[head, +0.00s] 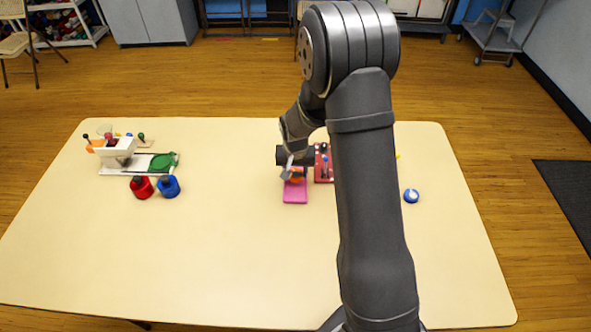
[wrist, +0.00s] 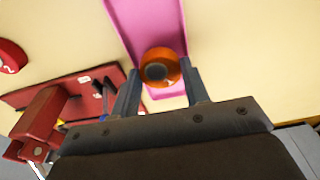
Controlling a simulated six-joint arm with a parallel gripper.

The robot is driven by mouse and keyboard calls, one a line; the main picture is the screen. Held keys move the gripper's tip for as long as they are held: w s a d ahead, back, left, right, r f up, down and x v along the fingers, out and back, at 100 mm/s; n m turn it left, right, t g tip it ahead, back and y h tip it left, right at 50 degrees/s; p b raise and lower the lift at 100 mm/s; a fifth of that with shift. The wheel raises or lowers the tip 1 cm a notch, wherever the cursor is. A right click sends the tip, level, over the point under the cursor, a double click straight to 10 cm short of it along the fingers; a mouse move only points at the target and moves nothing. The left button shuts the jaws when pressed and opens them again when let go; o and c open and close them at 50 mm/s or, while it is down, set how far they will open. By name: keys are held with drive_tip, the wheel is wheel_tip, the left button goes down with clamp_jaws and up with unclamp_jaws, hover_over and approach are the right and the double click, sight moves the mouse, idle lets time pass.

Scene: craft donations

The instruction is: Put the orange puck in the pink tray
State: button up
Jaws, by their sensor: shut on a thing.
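The pink tray (head: 295,196) lies flat near the middle of the table; it also shows in the wrist view (wrist: 146,20). The orange puck (wrist: 158,66) is between the fingers of my gripper (wrist: 160,85), which is shut on it, over the tray's area. In the head view the puck (head: 297,178) shows only as a small orange patch beneath my gripper (head: 292,175), at the tray's far end. I cannot tell whether the puck touches the tray.
A red board with tools (head: 322,168) stands right beside the tray, partly hidden by my arm. Red (head: 141,187) and blue (head: 169,186) containers and a white-green set (head: 162,163) are at the left. The table's front is clear.

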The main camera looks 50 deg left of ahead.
drive_tip(key=shift+f, duration=0.15)
drive_tip(key=shift+f, duration=0.5)
drive_tip(key=shift+f, duration=0.15)
drive_tip(key=o, duration=1)
drive_tip(key=shift+c, duration=0.2)
drive_tip(key=shift+r, duration=3.75)
drive_tip(key=shift+f, duration=0.1)
